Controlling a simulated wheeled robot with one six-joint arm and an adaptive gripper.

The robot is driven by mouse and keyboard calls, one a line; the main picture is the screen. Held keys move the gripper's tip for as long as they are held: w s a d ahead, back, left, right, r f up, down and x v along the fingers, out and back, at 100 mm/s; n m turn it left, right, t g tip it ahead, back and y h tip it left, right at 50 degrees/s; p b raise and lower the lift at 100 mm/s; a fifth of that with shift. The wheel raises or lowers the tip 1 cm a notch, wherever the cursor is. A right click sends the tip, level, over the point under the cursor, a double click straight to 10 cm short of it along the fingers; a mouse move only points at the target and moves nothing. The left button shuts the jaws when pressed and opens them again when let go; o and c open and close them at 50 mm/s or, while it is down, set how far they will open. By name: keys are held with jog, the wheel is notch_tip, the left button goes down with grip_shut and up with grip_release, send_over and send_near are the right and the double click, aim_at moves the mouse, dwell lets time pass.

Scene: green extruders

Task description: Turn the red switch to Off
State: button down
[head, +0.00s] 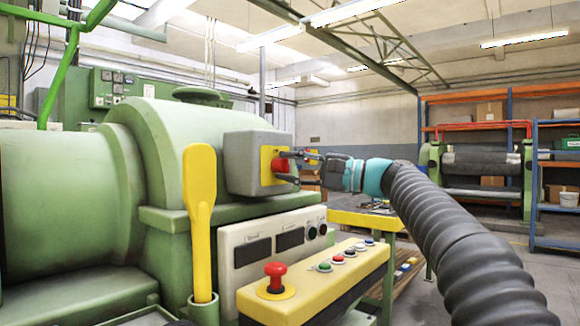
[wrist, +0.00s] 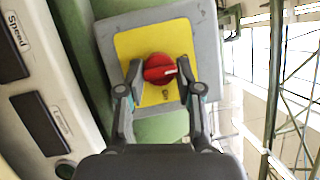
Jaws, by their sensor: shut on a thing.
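The red switch (wrist: 157,69) is a round knob with a white pointer mark, on a yellow plate (wrist: 180,38) on the face of a grey box. My gripper (head: 284,166) reaches in from the right. In the wrist view my gripper (wrist: 158,77) has its two fingers closed on either side of the knob.
Below the box is a yellow panel (head: 330,268) with several coloured buttons and a red mushroom button (head: 275,276). A yellow paddle (head: 200,215) stands upright in front of the machine. Shelves (head: 470,118) stand at the back right.

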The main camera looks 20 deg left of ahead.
jog(key=shift+f, duration=0.15)
jog(key=c, duration=0.8)
grip_release()
jog(key=d, duration=0.4)
jog(key=d+f, duration=0.1)
jog(key=d, duration=0.7)
jog(key=shift+f, duration=0.15)
jog(key=shift+a, duration=0.1)
